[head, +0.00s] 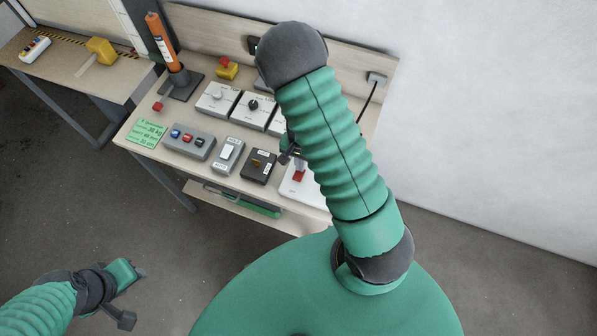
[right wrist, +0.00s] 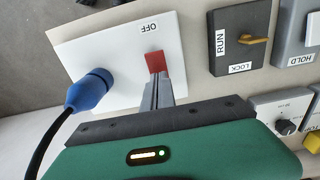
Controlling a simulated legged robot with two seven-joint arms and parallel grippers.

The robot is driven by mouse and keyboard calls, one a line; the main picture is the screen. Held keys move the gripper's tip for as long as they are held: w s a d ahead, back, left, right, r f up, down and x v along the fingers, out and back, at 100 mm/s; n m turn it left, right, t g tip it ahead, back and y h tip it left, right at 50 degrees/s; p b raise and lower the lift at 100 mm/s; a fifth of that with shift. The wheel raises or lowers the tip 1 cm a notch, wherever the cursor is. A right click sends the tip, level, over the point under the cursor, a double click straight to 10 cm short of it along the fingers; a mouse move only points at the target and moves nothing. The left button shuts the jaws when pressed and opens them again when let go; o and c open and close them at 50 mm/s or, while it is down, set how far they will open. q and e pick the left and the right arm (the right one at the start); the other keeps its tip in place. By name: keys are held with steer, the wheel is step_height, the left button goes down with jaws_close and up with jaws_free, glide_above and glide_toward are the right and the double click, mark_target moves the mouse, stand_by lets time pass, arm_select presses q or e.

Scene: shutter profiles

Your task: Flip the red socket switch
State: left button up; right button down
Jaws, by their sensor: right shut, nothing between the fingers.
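The red socket switch (right wrist: 155,62) sits on a white socket plate (right wrist: 100,42) in the right wrist view, beside an OFF label. A blue plug (right wrist: 88,92) with a black cable is in the same plate. In the head view the red switch (head: 299,175) shows at the right end of the panel, with my right arm covering part of the plate (head: 312,190). My right gripper (right wrist: 155,82) is shut and empty, its fingertips right at the switch's near edge; I cannot tell if they touch. My left gripper (head: 133,295) hangs low at the left, away from the table; its jaws are unclear.
A black RUN/LOCK switch box (head: 258,166) stands beside the socket plate, then a grey rocker box (head: 228,155) and a button box (head: 188,141). White knob boxes (head: 218,100) stand behind. An orange-topped post (head: 162,42) rises at the back left.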

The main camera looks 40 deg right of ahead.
step_height(320, 180, up, 6)
steer(key=p, duration=0.4)
steer(key=shift+p, duration=0.4)
